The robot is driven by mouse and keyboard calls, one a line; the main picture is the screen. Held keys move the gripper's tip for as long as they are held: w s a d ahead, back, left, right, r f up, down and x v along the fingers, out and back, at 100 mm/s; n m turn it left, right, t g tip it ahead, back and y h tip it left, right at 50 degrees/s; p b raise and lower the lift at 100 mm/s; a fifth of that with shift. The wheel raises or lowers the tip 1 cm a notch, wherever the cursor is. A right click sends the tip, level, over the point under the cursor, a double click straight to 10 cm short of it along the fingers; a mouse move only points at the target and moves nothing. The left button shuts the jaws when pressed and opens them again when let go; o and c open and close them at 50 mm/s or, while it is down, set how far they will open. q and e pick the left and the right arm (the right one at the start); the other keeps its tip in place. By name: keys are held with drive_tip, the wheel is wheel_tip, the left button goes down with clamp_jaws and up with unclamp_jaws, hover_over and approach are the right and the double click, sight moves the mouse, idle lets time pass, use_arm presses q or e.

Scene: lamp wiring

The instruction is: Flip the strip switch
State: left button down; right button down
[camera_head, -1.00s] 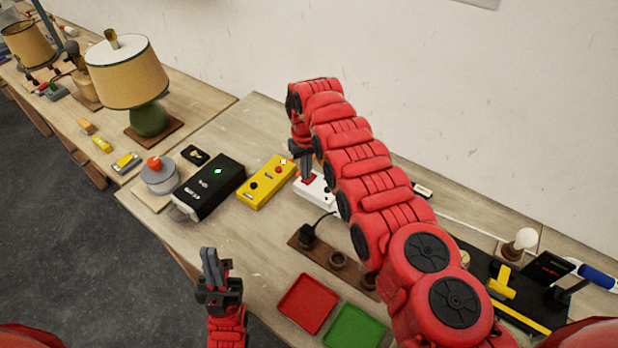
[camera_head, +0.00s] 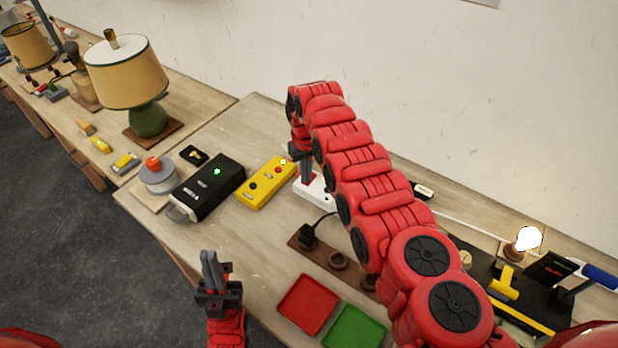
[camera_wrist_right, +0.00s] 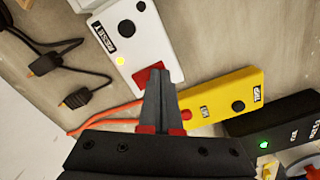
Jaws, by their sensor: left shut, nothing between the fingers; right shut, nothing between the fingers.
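The white power strip (camera_head: 322,195) lies on the table behind my right arm, which hides part of it. In the right wrist view the strip (camera_wrist_right: 122,38) shows its red switch (camera_wrist_right: 148,72) and a small glowing yellow light (camera_wrist_right: 120,61). My right gripper (camera_head: 307,182) is shut and empty and points down at the switch. In the right wrist view its fingertips (camera_wrist_right: 157,76) overlap the switch and appear to touch it. My left gripper (camera_head: 210,256) is shut and empty, low at the table's front edge, away from the strip.
A yellow box (camera_head: 266,183) and a black box (camera_head: 208,188) with a green light stand left of the strip. A bulb (camera_head: 528,239) glows at the right. Red (camera_head: 308,304) and green (camera_head: 354,329) trays lie in front. A wooden socket bar (camera_head: 322,257) lies between.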

drive_tip(key=shift+w+r+p, duration=0.1)
drive_tip(key=shift+r+p, duration=0.75)
wheel_tip(320, 180, up, 3)
drive_tip(key=shift+p, duration=1.05)
wheel_tip(320, 180, up, 2)
drive_tip(key=shift+r+p, duration=0.1)
drive_tip(key=shift+p, duration=0.25)
